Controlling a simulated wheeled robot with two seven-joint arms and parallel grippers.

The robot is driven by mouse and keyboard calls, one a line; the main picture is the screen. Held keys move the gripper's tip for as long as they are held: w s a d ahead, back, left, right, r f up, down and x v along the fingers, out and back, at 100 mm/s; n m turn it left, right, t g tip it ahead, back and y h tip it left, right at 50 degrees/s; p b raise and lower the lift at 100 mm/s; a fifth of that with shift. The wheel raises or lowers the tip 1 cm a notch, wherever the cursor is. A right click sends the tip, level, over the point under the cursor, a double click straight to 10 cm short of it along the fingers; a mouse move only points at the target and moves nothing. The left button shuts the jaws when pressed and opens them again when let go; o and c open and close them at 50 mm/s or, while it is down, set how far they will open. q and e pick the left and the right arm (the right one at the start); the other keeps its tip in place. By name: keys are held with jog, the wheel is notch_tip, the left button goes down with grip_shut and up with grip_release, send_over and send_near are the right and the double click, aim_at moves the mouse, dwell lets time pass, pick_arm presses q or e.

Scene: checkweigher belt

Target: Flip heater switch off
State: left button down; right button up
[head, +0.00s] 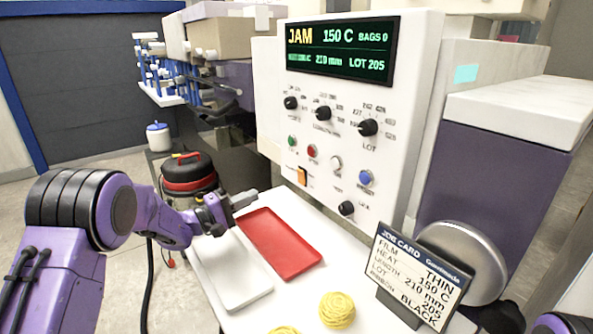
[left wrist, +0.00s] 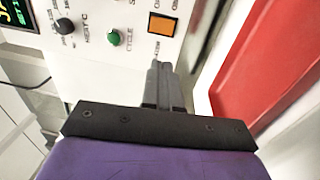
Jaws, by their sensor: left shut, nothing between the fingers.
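An orange rocker switch (head: 302,177), likely the heater switch, sits low on the left of the white control panel (head: 270,95). It is lit orange in the left wrist view (left wrist: 163,25); its label is too small to read. My left gripper (head: 246,198) is shut and empty, in front of and left of the switch, apart from it in the head view. In the left wrist view the closed fingers (left wrist: 160,70) point at the panel just below the switch. My right gripper is not in view.
The display (head: 340,50) reads JAM, 150 C. Knobs and green, red, white and blue buttons crowd the panel near the switch. A job card (head: 417,275) stands at right.

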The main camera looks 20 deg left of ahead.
pick_arm(q)
jog(key=p, duration=0.4)
send_near(298, 173)
jog(key=x, duration=0.7)
jog(key=shift+a, duration=0.1)
jog(key=shift+s, duration=0.1)
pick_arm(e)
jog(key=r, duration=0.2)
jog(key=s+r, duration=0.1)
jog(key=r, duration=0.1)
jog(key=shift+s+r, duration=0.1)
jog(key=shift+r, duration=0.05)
